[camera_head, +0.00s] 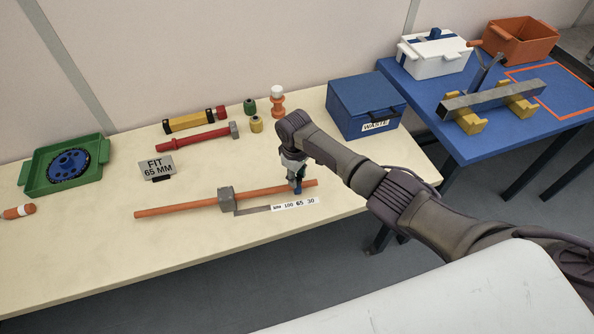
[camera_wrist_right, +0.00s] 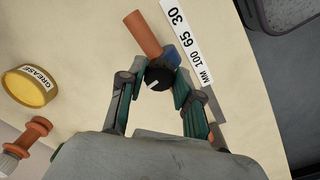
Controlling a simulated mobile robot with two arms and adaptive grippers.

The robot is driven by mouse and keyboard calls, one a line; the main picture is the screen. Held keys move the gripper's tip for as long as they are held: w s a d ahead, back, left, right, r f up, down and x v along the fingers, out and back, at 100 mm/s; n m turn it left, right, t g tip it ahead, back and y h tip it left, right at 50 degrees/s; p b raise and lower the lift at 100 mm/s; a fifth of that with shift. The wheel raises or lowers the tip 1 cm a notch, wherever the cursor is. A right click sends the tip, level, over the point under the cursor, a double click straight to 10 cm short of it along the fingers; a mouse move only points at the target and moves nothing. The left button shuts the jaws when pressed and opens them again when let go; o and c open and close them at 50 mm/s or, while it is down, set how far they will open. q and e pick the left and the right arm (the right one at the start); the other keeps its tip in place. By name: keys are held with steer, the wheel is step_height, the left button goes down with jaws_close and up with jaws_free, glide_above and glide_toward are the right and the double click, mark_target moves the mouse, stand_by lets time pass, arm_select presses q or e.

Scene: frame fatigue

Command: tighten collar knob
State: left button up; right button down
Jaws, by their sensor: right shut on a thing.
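An orange rod (camera_head: 180,206) lies on the cream table, running through a grey block (camera_head: 226,198). A blue collar (camera_head: 298,189) sits near its right end, mostly hidden by my right gripper (camera_head: 296,181). In the right wrist view the collar (camera_wrist_right: 173,57) shows beside a black knob (camera_wrist_right: 158,76) with a white mark. My right gripper (camera_wrist_right: 154,82) has its fingers on both sides of the knob and is shut on it. A scale strip (camera_head: 295,204) reading MM 100 65 30 lies alongside the rod. A sign (camera_head: 157,167) reads FIT 65 MM. My left gripper is out of view.
A green tray (camera_head: 67,164) is at left. A blue WASTE box (camera_head: 362,104) is at right. The front table strip is clear.

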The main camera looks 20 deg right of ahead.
steer(key=m+p, duration=0.1)
steer(key=m, duration=0.2)
steer(key=shift+a+r+m, duration=0.1)
steer(key=shift+m, duration=0.3)
steer(key=shift+m+p, duration=0.7)
steer(key=shift+m, duration=1.1)
steer(key=c, duration=0.8)
jaws_free()
steer(key=r, duration=1.2)
steer(key=shift+a, duration=0.25)
